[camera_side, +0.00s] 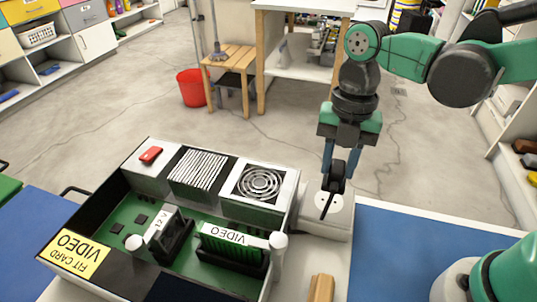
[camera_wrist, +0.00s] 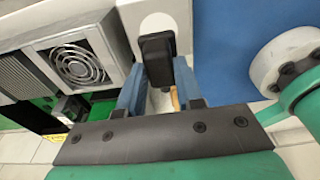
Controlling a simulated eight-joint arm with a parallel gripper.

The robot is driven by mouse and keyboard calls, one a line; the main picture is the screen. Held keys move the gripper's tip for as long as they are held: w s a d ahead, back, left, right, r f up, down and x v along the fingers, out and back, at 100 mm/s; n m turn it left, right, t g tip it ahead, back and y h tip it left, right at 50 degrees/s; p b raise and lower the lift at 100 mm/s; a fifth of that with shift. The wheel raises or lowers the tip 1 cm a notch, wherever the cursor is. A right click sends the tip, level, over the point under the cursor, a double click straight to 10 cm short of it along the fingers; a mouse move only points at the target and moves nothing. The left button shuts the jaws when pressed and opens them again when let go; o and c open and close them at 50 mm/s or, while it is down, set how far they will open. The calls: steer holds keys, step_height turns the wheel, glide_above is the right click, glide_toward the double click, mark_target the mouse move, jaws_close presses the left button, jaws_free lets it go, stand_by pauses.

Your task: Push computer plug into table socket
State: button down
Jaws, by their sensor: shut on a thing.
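The black computer plug (camera_side: 337,176) is held between the blue fingers of my gripper (camera_side: 340,168), which points down beside the open computer case. In the wrist view the plug (camera_wrist: 157,48) sits between the fingertips (camera_wrist: 158,68). The table socket looks like a white round piece (camera_side: 320,204) directly below the plug, on a pale block right of the case; it also shows in the wrist view (camera_wrist: 158,20). The plug's lower end overlaps the socket in the picture. Whether it touches or enters the socket cannot be told.
The open computer case (camera_side: 296,200) stands left of the gripper, with a fan unit (camera_side: 259,183), a video card (camera_side: 228,236) and a yellow label (camera_side: 80,254). A blue mat (camera_side: 400,250) lies clear on the right. A wooden piece (camera_side: 320,287) lies at the front.

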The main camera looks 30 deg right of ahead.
mark_target(334, 181)
steer(key=shift+f, duration=1.5)
steer(key=shift+f, duration=0.6)
stand_by(0.7)
steer(key=c, duration=0.5)
jaws_free()
steer(key=shift+w+d+r, duration=0.1)
steer(key=shift+d+r, duration=0.05)
steer(key=shift+r, duration=1.25)
steer(key=shift+w+d+r, duration=0.1)
steer(key=shift+r, duration=1.3)
